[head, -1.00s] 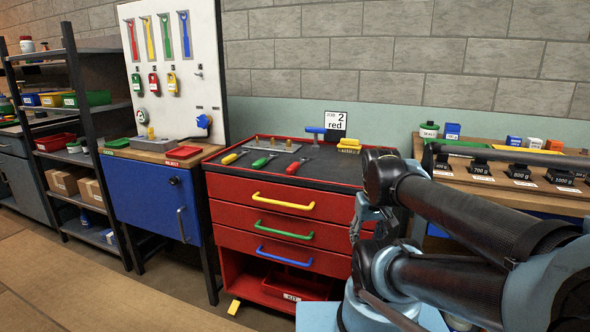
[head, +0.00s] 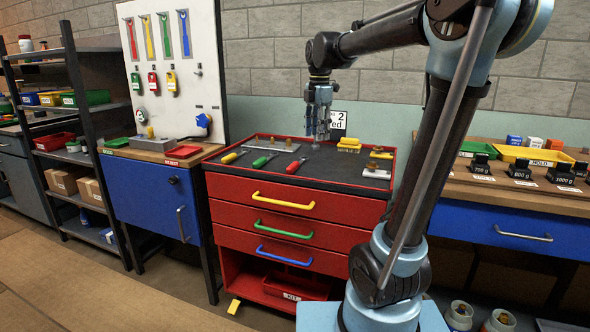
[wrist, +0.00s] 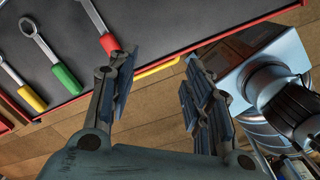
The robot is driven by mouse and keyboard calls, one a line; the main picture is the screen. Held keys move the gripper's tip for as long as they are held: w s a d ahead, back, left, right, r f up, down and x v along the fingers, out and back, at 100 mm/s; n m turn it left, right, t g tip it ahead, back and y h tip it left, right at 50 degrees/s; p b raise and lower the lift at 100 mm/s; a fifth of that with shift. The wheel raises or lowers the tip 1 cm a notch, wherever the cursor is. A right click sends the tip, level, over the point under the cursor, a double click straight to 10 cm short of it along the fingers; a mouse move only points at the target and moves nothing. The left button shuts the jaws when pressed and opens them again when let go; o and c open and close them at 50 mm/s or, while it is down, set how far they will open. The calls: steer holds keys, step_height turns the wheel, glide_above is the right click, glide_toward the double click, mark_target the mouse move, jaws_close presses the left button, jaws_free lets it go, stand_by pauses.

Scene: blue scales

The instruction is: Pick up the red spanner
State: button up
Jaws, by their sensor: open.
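The red spanner (head: 293,167) lies on the dark top of the red tool cabinet (head: 285,192), right of a green-handled spanner (head: 262,162) and a yellow-handled one (head: 232,157). In the wrist view the red spanner (wrist: 109,43) is at upper left, its head cut off by the frame's top edge. The green-handled one (wrist: 62,77) and the yellow-handled one (wrist: 31,97) lie farther left. My gripper (head: 322,132) hangs fingers down above the back of the cabinet top, behind and right of the red spanner. In the wrist view my gripper (wrist: 157,80) is open and empty.
A sign (head: 338,121) stands behind my gripper. A white tool board (head: 170,70) rises at left; a bench with black weights (head: 520,170) stands at right.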

steer(key=w+a+r+n, duration=0.4)
steer(key=w+a+n, duration=0.3)
steer(key=a, duration=0.1)
glide_above(295, 162)
steer(key=shift+n+g, duration=0.3)
steer(key=shift+n, duration=0.1)
steer(key=f, duration=1.1)
steer(key=shift+a+f, duration=0.2)
steer(key=shift+f, duration=0.2)
steer(key=shift+s+d+f, duration=0.1)
steer(key=shift+d+f, duration=0.05)
steer(key=shift+f, duration=1.3)
steer(key=shift+d+f, duration=0.1)
steer(key=shift+f, duration=1.35)
steer(key=shift+c, duration=0.2)
jaws_close()
